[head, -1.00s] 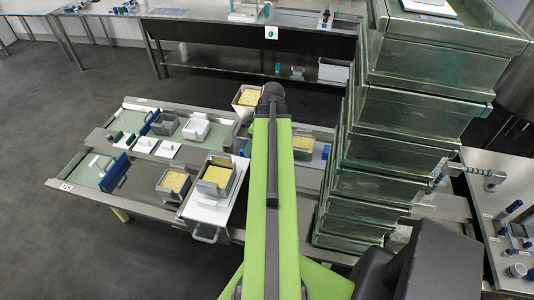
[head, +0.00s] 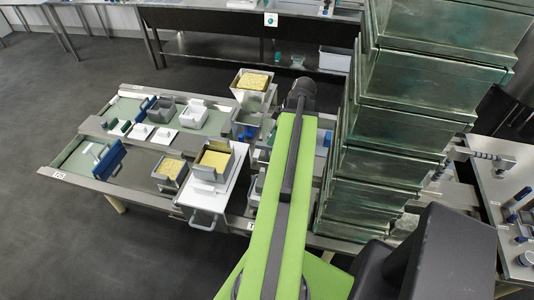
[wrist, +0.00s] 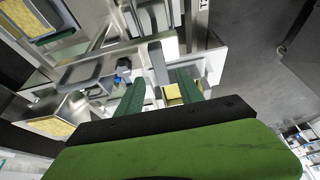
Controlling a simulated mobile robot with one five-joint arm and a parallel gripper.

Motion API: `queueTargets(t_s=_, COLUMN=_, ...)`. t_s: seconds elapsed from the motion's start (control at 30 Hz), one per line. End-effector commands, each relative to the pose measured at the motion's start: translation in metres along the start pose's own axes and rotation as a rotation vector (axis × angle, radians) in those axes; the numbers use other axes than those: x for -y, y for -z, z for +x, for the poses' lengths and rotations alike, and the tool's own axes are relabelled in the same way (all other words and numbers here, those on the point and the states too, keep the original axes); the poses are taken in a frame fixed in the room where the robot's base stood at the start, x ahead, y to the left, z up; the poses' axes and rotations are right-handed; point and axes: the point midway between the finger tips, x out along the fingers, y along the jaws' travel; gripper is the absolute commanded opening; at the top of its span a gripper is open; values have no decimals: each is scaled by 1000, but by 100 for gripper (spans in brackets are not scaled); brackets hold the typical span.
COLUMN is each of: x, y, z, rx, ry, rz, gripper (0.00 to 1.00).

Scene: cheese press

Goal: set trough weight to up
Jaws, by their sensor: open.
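I cannot tell for sure which part is the trough weight. The long bench holds two shallow green-floored troughs (head: 72,160) at its left end, each with an upright blue plate (head: 109,160) across it. Square moulds with yellow contents (head: 214,160) stand further right. In the wrist view my gripper (wrist: 160,88) is open, its two green fingers apart. A grey upright bar (wrist: 158,62) and a small yellow-filled container (wrist: 183,93) show around and between the fingers; contact cannot be told. In the head view my arm hides the gripper.
A tall stack of greenish metal bins (head: 400,120) stands close on the right of my arm. A white tray (head: 215,203) with a handle juts from the bench's front edge. Dark floor (head: 60,240) is clear at front left. Another table (head: 512,190) stands far right.

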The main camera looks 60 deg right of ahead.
Motion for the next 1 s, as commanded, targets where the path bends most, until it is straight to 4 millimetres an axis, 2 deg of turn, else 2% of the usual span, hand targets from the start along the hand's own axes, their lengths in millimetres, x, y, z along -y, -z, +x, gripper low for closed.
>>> queueTargets(t_s=0.03, x=0, y=-4, z=22, rx=0, ry=1, rz=-2, gripper=44)
queueTargets(t_s=0.2, x=0, y=-3, z=54, rx=0, ry=1, rz=-1, gripper=44)
queueTargets(t_s=0.3, x=0, y=-2, z=66, rx=0, ry=1, rz=-2, gripper=44)
queueTargets(t_s=0.43, x=0, y=0, z=72, rx=0, ry=0, rz=-1, gripper=44)
queueTargets(t_s=0.73, x=0, y=1, z=72, rx=0, ry=0, rz=-1, gripper=44)
queueTargets(t_s=1.0, x=0, y=1, z=72, rx=0, ry=1, rz=-2, gripper=10)
